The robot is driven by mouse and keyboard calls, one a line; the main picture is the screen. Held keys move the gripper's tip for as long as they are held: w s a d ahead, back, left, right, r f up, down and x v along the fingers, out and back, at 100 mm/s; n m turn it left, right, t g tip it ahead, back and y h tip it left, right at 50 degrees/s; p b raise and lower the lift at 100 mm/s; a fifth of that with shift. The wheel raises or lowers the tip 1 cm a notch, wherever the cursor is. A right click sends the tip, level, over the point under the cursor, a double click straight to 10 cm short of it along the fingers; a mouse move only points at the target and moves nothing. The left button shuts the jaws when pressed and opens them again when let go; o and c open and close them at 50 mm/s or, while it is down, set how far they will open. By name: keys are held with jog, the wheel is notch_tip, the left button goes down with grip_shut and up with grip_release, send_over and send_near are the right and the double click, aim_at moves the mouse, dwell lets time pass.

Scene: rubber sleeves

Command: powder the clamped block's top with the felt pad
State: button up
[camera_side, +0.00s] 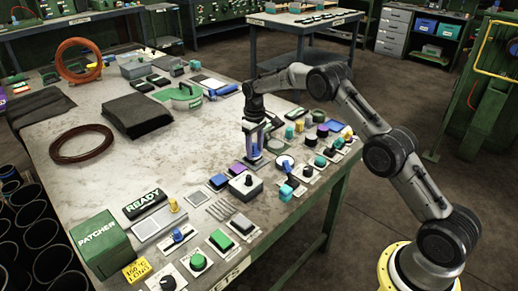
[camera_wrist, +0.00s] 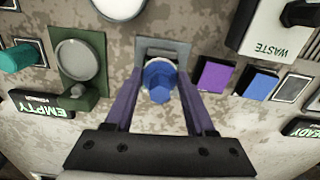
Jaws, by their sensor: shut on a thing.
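My gripper (camera_side: 254,150) points down at the table. In the wrist view its two fingers (camera_wrist: 160,84) are on either side of a blue faceted, knob-like piece (camera_wrist: 158,75) and shut on it. This piece is over or on a small grey plate (camera_wrist: 165,48); I cannot tell whether it touches the plate. Its underside is hidden, so I cannot tell whether it is the felt pad's handle. I cannot make out the clamped block for certain.
A green plate with a grey disc (camera_wrist: 78,62) and purple and blue blocks (camera_wrist: 214,75) are close to my fingers. A box marked WASTE (camera_wrist: 268,30) is at the upper right. The table (camera_side: 185,160) also bears a PATCHER box (camera_side: 103,243) and a READY sign (camera_side: 145,203). Its middle is clear.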

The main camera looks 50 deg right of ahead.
jog(key=shift+w, duration=1.85)
jog(key=shift+s, duration=3.15)
jog(key=shift+r, duration=4.15)
jog(key=shift+w, duration=0.1)
